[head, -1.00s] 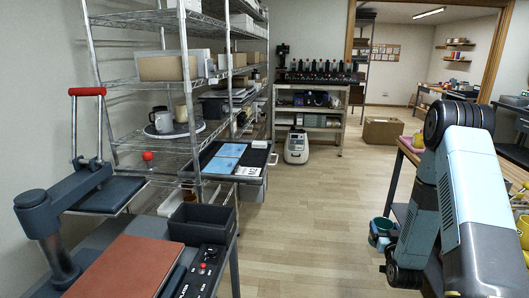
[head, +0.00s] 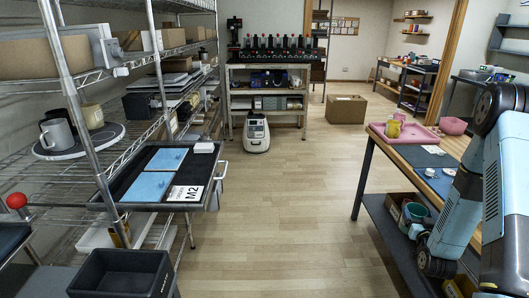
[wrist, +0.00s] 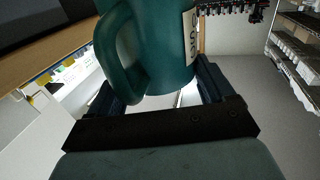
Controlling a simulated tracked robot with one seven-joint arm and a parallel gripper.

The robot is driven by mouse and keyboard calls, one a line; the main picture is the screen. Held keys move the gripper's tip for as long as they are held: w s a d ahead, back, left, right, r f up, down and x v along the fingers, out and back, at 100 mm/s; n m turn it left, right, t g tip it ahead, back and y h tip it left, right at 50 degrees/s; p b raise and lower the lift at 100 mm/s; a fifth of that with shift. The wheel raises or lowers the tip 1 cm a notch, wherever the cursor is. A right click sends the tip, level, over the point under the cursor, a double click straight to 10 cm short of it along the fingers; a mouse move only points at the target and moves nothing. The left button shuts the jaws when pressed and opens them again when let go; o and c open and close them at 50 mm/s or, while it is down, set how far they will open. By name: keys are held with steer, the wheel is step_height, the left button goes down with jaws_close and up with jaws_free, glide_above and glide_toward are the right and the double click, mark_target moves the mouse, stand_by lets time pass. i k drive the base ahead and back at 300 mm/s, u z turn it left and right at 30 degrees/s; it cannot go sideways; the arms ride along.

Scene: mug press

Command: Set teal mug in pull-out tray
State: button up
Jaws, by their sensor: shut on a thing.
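The teal mug (wrist: 160,45) fills the top middle of the wrist view, its handle on the left and a white label on its right side. My gripper (wrist: 158,95) is shut on the mug, one dark finger on each side. In the head view the mug (head: 413,213) shows small at the lower right, beside my arm; my fingers are hard to make out there. The black pull-out tray (head: 128,193) extends from the wire shelf at the left, apart from the mug. It holds two blue panels (head: 167,159), a white M2 card (head: 185,193) and a small white block (head: 204,147).
A grey mug (head: 57,134) and a tan mug (head: 92,115) stand on a round board on the wire shelf. A black bin (head: 120,275) is at the lower left. A table with a pink tray (head: 405,132) stands at the right. The wooden floor between is clear.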

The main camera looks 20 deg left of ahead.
mark_target(202, 164)
steer(key=z, duration=0.05)
steer(key=i, duration=0.9)
steer(key=u, duration=0.4)
steer(key=i, duration=0.95)
steer(key=u, duration=0.9)
steer(key=i, duration=0.65)
steer(key=u, duration=0.1)
